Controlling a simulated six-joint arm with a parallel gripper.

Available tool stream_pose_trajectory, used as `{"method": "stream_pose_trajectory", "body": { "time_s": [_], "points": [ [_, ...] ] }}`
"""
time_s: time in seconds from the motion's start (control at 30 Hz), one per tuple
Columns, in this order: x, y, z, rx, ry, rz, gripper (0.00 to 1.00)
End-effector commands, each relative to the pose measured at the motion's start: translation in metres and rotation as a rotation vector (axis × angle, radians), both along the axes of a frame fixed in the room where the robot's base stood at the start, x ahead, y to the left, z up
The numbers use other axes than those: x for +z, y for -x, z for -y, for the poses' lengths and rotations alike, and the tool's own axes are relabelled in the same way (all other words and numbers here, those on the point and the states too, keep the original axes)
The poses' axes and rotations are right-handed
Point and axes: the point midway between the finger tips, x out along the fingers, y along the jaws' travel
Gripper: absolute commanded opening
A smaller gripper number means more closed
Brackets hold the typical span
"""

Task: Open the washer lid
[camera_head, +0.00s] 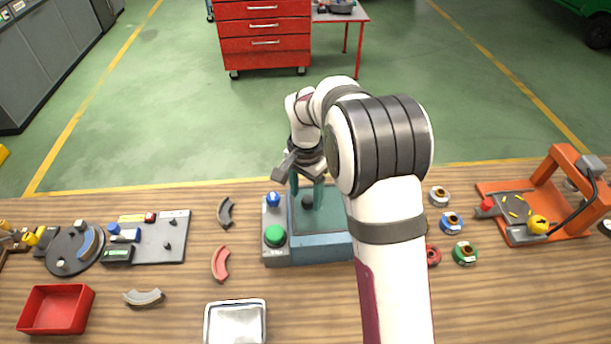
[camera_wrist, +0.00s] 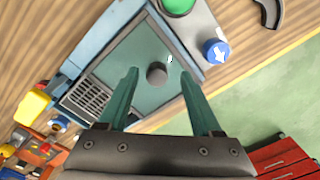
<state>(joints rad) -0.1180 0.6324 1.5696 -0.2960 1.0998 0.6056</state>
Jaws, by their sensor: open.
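The washer is a teal box (camera_head: 305,252) on the wooden table, with a grey side panel carrying a green button (camera_head: 275,235) and a blue knob (camera_head: 273,199). Its flat greenish lid (camera_head: 334,212) lies closed on top, with a short dark round handle (camera_head: 307,201). The lid (camera_wrist: 130,55) and handle (camera_wrist: 156,73) also show in the wrist view. My gripper (camera_head: 306,186) is open above the lid. In the wrist view the gripper's (camera_wrist: 160,72) two teal fingers stand on either side of the handle, with gaps visible. Contact with the lid cannot be told.
Curved grey and red pieces (camera_head: 220,262) and a metal tray (camera_head: 235,324) lie left of and in front of the washer. Several ring-shaped parts (camera_head: 452,222) and an orange press frame (camera_head: 548,180) stand to the right. My arm hides the washer's right side in the head view.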

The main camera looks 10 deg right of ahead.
Motion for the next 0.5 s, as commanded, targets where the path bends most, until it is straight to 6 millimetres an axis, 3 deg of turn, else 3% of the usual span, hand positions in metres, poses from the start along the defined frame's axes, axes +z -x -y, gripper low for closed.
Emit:
{"method": "stream_pose_trajectory", "body": {
  "time_s": [0.3,0.5],
  "points": [
    [0.096,-0.001,0.000,0.000,-0.001,0.006,0.66],
    [0.137,-0.001,0.000,0.002,0.000,0.004,0.66]
  ]
}}
